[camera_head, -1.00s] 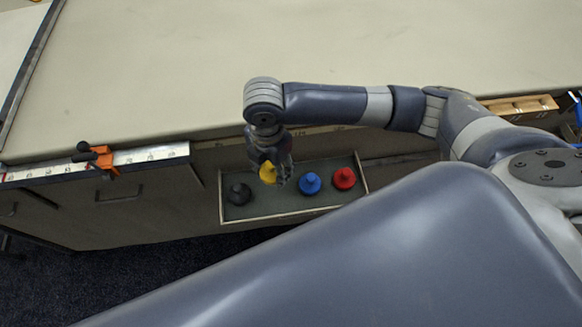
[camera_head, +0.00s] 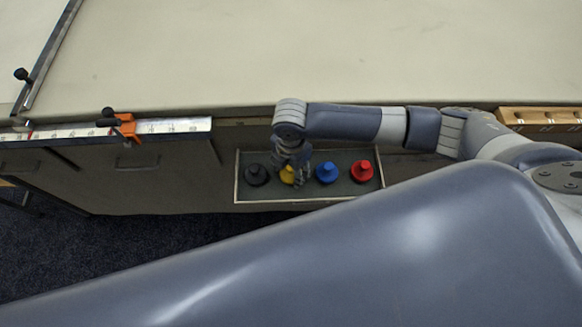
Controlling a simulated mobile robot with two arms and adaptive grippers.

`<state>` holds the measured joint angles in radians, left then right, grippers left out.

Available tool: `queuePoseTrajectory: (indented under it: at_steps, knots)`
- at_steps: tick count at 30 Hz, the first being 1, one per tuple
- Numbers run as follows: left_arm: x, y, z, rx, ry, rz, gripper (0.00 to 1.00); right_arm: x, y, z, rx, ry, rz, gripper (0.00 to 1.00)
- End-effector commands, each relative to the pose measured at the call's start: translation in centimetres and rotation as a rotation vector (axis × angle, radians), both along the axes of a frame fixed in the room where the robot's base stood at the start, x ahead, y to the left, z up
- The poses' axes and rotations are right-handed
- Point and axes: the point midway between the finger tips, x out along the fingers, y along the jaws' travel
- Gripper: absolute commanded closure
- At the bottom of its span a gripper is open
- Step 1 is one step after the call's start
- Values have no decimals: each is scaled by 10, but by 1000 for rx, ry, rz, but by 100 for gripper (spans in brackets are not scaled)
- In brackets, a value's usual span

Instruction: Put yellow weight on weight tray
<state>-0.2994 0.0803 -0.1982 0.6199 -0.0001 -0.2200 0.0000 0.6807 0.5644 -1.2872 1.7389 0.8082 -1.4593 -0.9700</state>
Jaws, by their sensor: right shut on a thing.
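The yellow weight (camera_head: 287,175) is in the row between the black weight (camera_head: 256,176) and the blue weight (camera_head: 327,172), inside the long shallow weight tray (camera_head: 308,191). My right gripper (camera_head: 294,172) points down over the tray and is shut on the yellow weight, covering part of it. I cannot tell whether the weight's base touches the tray floor. The red weight (camera_head: 362,171) stands at the tray's right end. My left gripper is not in view.
The tray sits along the front of the long cloth table (camera_head: 330,55). An orange clamp (camera_head: 127,127) and a white ruler (camera_head: 172,125) are on the table's edge at left. A wooden block with holes (camera_head: 540,119) is at right.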

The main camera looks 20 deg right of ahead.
Motion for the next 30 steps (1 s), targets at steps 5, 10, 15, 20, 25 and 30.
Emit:
queuePoseTrajectory:
  at_steps: [5, 10, 15, 20, 25, 30]
  knots:
    - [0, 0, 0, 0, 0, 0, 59, 0, 0, -3, 0, 1, 0, 46]
    - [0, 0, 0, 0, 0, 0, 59, 0, 0, -3, 0, 1, 0, 30]
    - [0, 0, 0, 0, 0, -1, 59, 0, 0, -2, 0, 0, 0, 30]
    - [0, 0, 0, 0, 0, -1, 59, 1, 0, 3, 1, -2, 0, 30]
    - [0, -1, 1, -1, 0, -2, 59, 1, 0, 30, 2, -3, 2, 30]
    - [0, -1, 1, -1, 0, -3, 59, 1, 0, 68, 2, -4, 1, 30]
